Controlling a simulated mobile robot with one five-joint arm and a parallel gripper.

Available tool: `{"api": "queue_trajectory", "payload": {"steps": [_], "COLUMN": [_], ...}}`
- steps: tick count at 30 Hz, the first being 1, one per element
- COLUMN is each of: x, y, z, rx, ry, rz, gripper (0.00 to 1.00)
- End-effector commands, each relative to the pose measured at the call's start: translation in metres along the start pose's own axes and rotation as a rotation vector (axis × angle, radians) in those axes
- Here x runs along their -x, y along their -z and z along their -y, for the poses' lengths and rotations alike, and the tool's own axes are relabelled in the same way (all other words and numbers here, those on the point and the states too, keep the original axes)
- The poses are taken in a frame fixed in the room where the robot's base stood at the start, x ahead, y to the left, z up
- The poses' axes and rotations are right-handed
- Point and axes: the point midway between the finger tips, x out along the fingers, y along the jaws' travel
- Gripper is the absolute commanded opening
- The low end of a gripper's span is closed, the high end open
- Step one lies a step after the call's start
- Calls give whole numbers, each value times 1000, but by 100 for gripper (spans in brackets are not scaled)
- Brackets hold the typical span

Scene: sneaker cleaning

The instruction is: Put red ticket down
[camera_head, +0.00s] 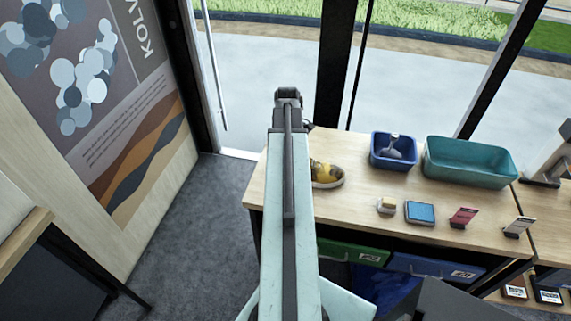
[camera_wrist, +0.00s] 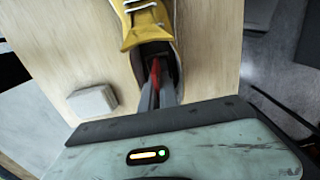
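A thin red piece, apparently the red ticket (camera_wrist: 155,74), shows at the fingertips of my gripper (camera_wrist: 158,86) in the wrist view. The two grey fingers are close together on it. They point at the opening of a yellow sneaker (camera_wrist: 145,25); I cannot tell whether the ticket touches the shoe. In the head view the sneaker (camera_head: 327,174) stands on the wooden table (camera_head: 350,215), partly hidden behind my arm, and the fingers and ticket are hidden. A separate red card in a stand (camera_head: 463,217) is at the table's right part.
A blue bin (camera_head: 393,151) and a teal tub (camera_head: 470,161) stand at the table's back. A small pale block (camera_head: 387,205), a blue pad (camera_head: 420,212) and a dark card stand (camera_head: 518,227) line the front. A white block (camera_wrist: 92,102) lies beside the sneaker in the wrist view.

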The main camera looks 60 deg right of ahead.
Motion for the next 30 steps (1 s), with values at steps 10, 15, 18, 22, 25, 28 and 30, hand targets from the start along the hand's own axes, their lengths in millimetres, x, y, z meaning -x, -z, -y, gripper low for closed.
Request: {"api": "queue_trajectory", "payload": {"steps": [10,15,18,22,25,28,30], "x": [-9,-9,-8,-8,-4,7,19], "y": [0,-1,-1,-1,-1,-1,-1], "z": [0,0,0,0,0,0,0], "rx": [-1,-1,-1,-1,-2,-2,-2], "ry": [0,0,0,0,0,0,0], "rz": [0,0,0,0,0,0,0], "gripper": [0,13,13,13,13,13,13]}}
